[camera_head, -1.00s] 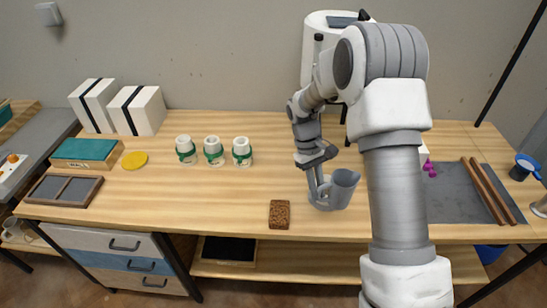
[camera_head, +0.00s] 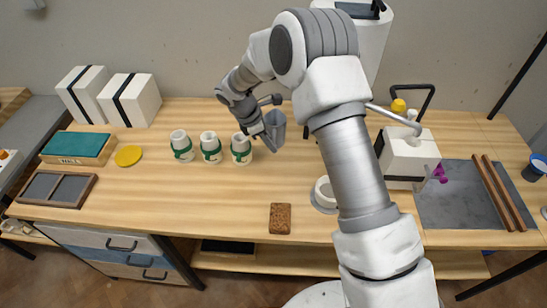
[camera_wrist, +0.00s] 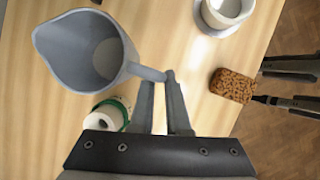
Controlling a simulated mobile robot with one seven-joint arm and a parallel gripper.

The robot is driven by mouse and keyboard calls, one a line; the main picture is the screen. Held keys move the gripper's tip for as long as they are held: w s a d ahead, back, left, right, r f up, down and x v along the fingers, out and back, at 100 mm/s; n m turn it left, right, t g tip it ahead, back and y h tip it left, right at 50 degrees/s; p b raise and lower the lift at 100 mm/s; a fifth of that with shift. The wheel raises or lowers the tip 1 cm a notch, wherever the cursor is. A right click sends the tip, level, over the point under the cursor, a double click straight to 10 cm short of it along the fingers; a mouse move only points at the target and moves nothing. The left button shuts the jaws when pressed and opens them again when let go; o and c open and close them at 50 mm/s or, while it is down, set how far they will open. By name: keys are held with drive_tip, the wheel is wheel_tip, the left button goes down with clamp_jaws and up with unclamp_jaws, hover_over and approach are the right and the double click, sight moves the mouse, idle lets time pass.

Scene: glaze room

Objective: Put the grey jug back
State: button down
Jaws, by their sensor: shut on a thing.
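The grey jug (camera_head: 275,124) is in my gripper (camera_head: 266,136), above the back middle of the table, just right of the green-banded jars. In the wrist view the jug (camera_wrist: 70,55) is left of my gripper (camera_wrist: 166,80), its open mouth and pointed spout showing. The fingers are shut on the end of its handle. The jug appears raised off the tabletop.
Three white jars with green bands, one a white jar (camera_head: 241,149), stand close left of the jug. A white cup (camera_head: 325,190) stands on a round pale base at the front. A brown speckled block (camera_head: 280,218) lies nearby. A white box-shaped thing (camera_head: 408,155) is at right.

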drive_tip(key=shift+f, duration=4.55)
drive_tip(key=c, duration=0.9)
unclamp_jaws()
